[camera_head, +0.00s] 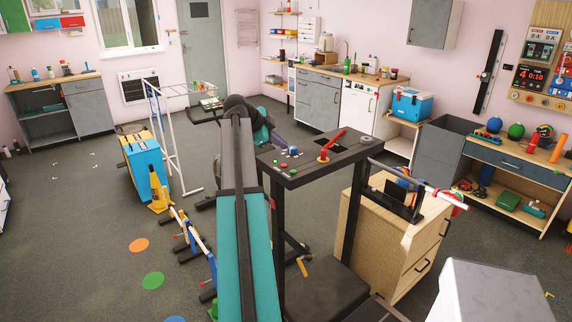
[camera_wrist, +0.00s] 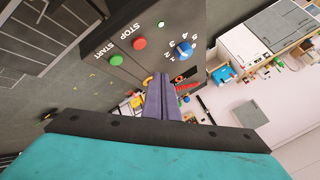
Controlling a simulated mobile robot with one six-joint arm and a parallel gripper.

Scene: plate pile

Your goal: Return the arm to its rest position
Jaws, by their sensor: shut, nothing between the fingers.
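My gripper (camera_wrist: 161,84) shows in the wrist view as two purple fingers pressed together, with nothing between them. Its tips show in front of a dark control panel (camera_wrist: 120,22) with a red STOP button (camera_wrist: 139,43), a green START button (camera_wrist: 115,60) and a blue dial (camera_wrist: 184,48). Whether the tips touch the panel, I cannot tell. In the head view my arm reaches forward from the bottom middle, bends at a dark elbow, and its teal end part slopes toward the left end of the same panel (camera_head: 300,174). The fingers are small there, near the buttons.
The panel stands on black posts and carries a red lever (camera_head: 328,150). A wooden drawer cabinet (camera_head: 372,225) stands right of it. A white drying rack (camera_head: 172,130) and a blue-and-yellow box (camera_head: 145,162) stand left of my arm. Open floor (camera_head: 70,220) lies at the left.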

